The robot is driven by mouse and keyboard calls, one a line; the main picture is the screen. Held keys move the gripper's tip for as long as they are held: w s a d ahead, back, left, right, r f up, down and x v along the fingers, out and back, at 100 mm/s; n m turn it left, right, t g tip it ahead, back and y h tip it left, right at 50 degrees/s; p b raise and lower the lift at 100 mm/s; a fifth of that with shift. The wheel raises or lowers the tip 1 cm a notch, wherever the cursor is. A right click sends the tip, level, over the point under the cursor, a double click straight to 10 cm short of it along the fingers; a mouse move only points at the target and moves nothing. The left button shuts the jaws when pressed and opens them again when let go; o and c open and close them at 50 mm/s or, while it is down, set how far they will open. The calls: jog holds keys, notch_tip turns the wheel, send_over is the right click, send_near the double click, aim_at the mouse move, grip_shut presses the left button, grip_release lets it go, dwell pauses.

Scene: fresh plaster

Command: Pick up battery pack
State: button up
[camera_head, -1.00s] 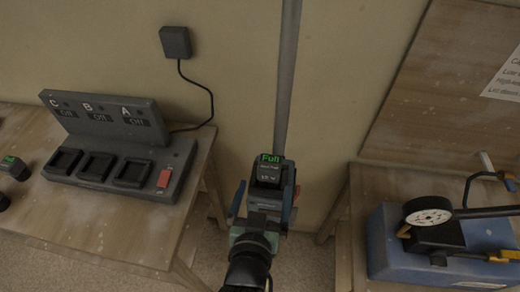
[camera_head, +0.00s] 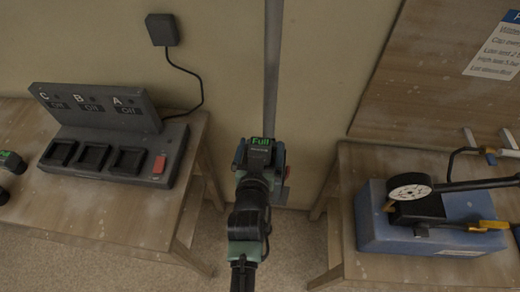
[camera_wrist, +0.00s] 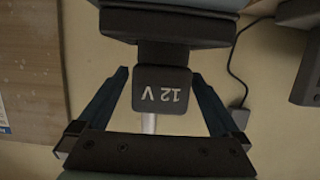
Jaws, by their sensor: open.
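A dark battery pack (camera_head: 260,143) with a green "Full" display is in front of the wall, between the two tables. In the wrist view, a black block marked "12 V" (camera_wrist: 162,92), upside down, joins a wider dark part above it. My gripper (camera_head: 259,155) is open, with its blue fingers on either side of the block. In the wrist view, gaps show between my gripper's (camera_wrist: 160,76) fingers and the block. What supports the pack is hidden. Another dark pack (camera_head: 12,160) with a green display is at the left edge.
A charger (camera_head: 115,135) with three empty bays and a red switch stands on the left wooden table (camera_head: 125,220). Bare floor lies between the tables.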

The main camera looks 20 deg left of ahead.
jog(key=shift+x, duration=1.25)
grip_shut()
